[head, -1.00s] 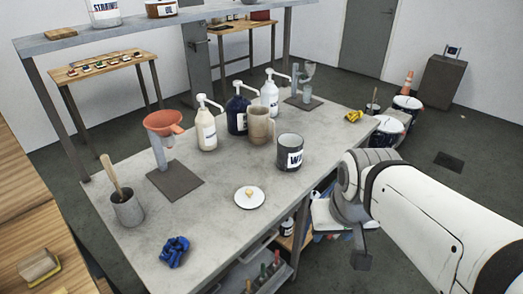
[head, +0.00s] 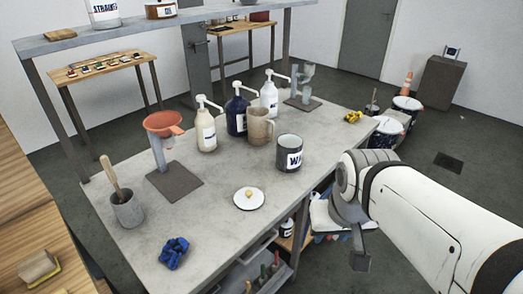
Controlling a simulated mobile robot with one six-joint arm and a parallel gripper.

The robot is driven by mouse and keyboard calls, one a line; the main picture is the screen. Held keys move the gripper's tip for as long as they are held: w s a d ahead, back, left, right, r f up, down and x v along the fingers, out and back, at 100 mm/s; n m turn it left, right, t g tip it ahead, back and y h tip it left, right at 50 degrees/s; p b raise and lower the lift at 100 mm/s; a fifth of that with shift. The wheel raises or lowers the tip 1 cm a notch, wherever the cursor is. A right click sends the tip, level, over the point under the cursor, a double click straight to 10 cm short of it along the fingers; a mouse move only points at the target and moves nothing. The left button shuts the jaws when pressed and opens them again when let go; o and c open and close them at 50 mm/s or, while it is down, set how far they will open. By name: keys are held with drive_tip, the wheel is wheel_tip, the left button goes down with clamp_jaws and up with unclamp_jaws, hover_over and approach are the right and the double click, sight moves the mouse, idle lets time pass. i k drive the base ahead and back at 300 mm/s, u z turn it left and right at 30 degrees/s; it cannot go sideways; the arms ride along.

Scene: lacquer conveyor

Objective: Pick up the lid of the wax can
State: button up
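The wax can (head: 289,153) is a dark grey, open-topped can with a white label showing "WA". It stands upright near the table's right front edge. A round white lid (head: 243,205) with a small yellowish knob lies flat on the table, in front of the can and to its left, apart from it. My arm comes in from the right, with its near end beside the table's right edge. A small dark grey part (head: 360,262) hangs below it; I cannot tell if it belongs to my gripper. The fingers cannot be made out.
Pump bottles (head: 237,117) and a beige jug (head: 260,128) stand behind the can. The tabletop around the lid is clear.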

sight(247, 198)
drive_tip(key=u, duration=0.9)
drive_tip(key=k, duration=0.1)
drive_tip(key=u, duration=2.95)
drive_tip(key=k, duration=1.45)
drive_tip(key=z, duration=1.85)
drive_tip(key=i, duration=1)
drive_tip(key=u, duration=0.05)
